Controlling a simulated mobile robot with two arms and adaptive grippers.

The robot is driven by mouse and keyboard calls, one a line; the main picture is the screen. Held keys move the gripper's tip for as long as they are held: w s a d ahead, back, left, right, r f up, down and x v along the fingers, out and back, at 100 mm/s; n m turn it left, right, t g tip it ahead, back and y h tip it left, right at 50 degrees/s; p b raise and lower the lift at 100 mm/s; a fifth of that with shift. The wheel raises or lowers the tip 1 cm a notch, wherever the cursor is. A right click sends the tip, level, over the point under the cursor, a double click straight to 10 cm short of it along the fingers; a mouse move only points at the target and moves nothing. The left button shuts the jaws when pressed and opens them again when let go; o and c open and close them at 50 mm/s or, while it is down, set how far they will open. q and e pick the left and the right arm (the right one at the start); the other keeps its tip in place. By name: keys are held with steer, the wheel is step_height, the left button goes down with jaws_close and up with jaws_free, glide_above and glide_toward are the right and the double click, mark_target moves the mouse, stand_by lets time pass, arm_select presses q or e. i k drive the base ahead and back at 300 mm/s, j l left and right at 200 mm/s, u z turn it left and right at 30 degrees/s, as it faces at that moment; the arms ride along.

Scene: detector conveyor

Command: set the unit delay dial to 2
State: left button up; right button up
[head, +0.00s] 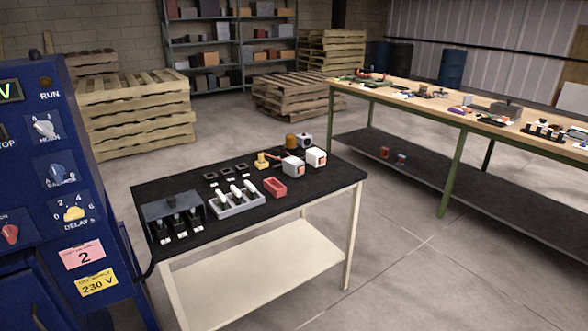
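The delay dial (75,213) is a yellow knob low on the sloped face of the blue control unit (40,165) at the left edge of the head view. Its scale shows 0, 2, 4 and 6, with "DELAY s" printed below. The knob is too small for me to tell which number it points at. A pink label (83,256) reading 2 is stuck below the dial. Neither of my grippers is in view.
Other controls near the dial are a balance knob (58,172), a horn knob (45,127) and a red switch (10,233). A black-topped table (323,181) with small parts stands close right of the unit. Open floor (420,260) lies beyond it.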

mark_target(75, 212)
steer(key=u, duration=1.4)
